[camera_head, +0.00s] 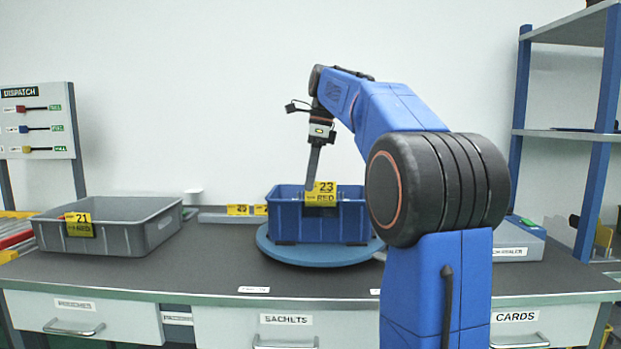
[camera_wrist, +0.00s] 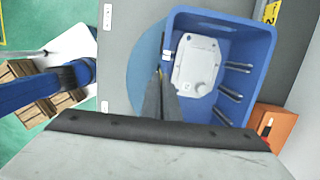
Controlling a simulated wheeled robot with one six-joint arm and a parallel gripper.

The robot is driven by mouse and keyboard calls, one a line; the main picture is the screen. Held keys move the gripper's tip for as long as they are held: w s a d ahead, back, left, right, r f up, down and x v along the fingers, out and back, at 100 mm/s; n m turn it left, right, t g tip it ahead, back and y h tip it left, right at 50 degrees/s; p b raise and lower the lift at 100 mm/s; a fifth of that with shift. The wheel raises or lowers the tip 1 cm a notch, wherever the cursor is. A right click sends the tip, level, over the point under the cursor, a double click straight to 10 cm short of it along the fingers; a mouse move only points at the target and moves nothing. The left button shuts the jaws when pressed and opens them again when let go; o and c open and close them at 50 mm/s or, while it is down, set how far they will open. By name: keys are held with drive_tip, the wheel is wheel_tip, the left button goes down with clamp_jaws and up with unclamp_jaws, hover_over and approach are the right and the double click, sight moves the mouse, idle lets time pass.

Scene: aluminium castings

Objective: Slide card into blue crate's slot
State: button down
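A yellow card (camera_head: 322,193) marked 23 RED shows at the front of the blue crate (camera_head: 290,222) in the head view. Its top stands above the crate's front rim and its lower edge overlaps that rim. My gripper (camera_head: 310,186) points down with its fingertips at the card's left part. In the wrist view, my gripper's fingers (camera_wrist: 160,75) come together on a thin yellow edge, just outside the wall of the blue crate (camera_wrist: 240,103). I cannot tell whether the card's lower edge is in the slot. A pale casting (camera_wrist: 196,66) lies in the crate.
The blue crate stands on a round blue turntable (camera_head: 282,252). A grey crate (camera_head: 110,232) with a yellow card 21 (camera_head: 79,225) stands at left. More yellow cards (camera_head: 238,210) are behind, by the wall. Blue-posted shelves (camera_head: 570,134) rise at right. The bench between the crates is clear.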

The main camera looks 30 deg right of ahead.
drive_tip(key=shift+f, duration=1.2)
drive_tip(key=c, duration=2.5)
unclamp_jaws()
drive_tip(key=shift+f, duration=0.1)
drive_tip(key=o, duration=0.5)
